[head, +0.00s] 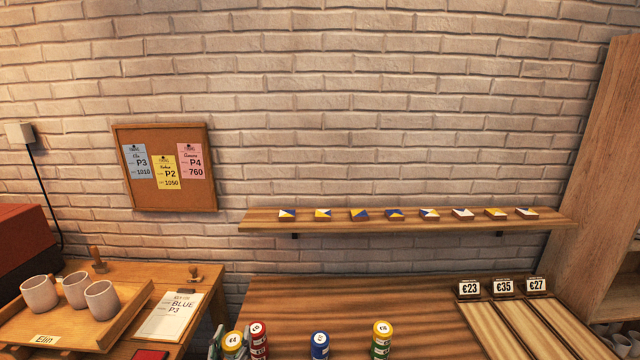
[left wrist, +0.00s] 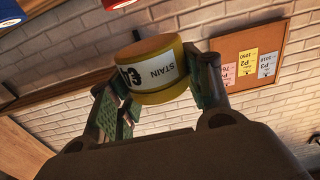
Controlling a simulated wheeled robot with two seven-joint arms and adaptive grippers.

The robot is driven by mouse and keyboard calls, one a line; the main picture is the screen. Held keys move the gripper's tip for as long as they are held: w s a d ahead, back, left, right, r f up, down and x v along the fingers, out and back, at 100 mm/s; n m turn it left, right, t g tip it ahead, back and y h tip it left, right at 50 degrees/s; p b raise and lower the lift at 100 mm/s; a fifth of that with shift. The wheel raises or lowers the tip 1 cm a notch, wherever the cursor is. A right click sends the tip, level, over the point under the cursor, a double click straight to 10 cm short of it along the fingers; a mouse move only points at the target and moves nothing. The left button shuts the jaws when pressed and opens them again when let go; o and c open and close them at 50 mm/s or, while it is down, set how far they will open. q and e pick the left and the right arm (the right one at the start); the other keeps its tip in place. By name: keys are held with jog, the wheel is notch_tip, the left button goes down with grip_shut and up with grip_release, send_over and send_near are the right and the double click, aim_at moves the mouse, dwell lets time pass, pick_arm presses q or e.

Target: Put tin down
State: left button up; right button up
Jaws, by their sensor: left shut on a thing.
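Whether the held tin touches the table is hidden. My right gripper is not in view.
A blue tin (head: 320,346) and a yellow tin over green (head: 382,338) stand farther right on the wooden table (head: 420,300). Bare wood lies between them. A tray (head: 70,325) with cups and an order sheet (head: 170,316) lie left. A shelf (head: 400,222) with tiles hangs behind.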

pick_arm(q)
jog(key=shift+s+a+f+n+y, duration=0.15)
jog(key=shift+a+n+y, duration=0.2)
jog(key=shift+a+y, duration=0.25)
jog(key=shift+w+a+f+n+y, duration=0.1)
jog(key=shift+a+n+y, duration=0.25)
jog(key=shift+a+y, duration=0.25)
jog(key=shift+s+a+f, duration=0.15)
jog(key=shift+a, duration=0.05)
jog(key=s+d+f+m+h, duration=0.1)
jog(key=s+d+f+h, duration=0.1)
jog(key=s+d+f, duration=0.1)
jog(key=shift+s+f, duration=0.6)
jog(key=shift+f, duration=0.35)
dwell(0.7)
